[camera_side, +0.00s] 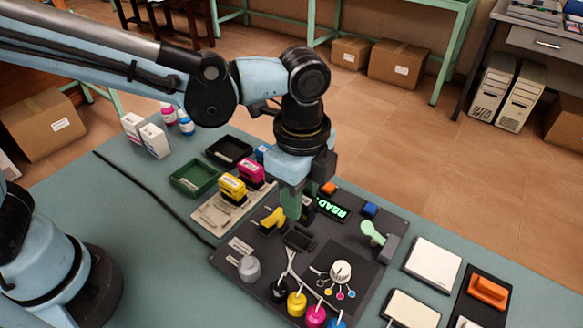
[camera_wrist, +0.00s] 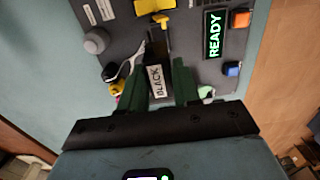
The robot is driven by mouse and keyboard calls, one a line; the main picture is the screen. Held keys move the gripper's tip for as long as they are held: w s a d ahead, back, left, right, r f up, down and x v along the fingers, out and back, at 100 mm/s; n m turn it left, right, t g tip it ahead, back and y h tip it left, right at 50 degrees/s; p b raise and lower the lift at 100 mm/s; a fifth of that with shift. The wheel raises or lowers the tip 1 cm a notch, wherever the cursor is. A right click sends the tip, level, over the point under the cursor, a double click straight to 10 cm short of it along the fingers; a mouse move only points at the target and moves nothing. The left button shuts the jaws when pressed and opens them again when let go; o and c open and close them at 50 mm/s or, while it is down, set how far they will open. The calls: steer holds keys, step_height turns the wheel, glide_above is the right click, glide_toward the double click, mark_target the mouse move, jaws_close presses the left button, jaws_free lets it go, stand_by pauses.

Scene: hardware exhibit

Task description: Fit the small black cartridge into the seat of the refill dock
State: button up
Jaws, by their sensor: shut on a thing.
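The small black cartridge, with a white BLACK label (camera_wrist: 156,80), is between the green fingers of my gripper (camera_wrist: 166,84) in the wrist view. My gripper (camera_side: 291,207) is shut on it and points down over the refill dock (camera_side: 262,246), a dark panel. In the side view the fingers largely hide the cartridge. A dark rectangular seat (camera_side: 299,237) lies just in front of the fingers in the side view. A yellow lever (camera_side: 272,218) stands beside it and also shows in the wrist view (camera_wrist: 162,19). I cannot tell whether the cartridge touches the dock.
A green READY display (camera_side: 332,208) stands close to the gripper. A pale green lever (camera_side: 373,232), a white knob (camera_side: 340,272) and several ink bottles with tubes crowd the panel. Yellow (camera_side: 232,187) and magenta (camera_side: 251,172) cartridges stand on a tray behind.

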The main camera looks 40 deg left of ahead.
steer(key=shift+f, duration=2.7)
steer(key=shift+f, duration=0.65)
steer(key=o, duration=1.4)
steer(key=shift+r, duration=3.75)
steer(key=a+r+n+t, duration=0.1)
steer(key=a+n+t, duration=0.1)
steer(key=a+n, duration=0.4)
steer(key=s+a+r+n+t, duration=0.1)
steer(key=a+n+t, duration=0.1)
steer(key=a+n, duration=0.4)
steer(key=s+a+r+n+t, duration=0.1)
steer(key=a+n+t, duration=0.2)
steer(key=a+n, duration=0.3)
steer(key=shift+a, duration=2.55)
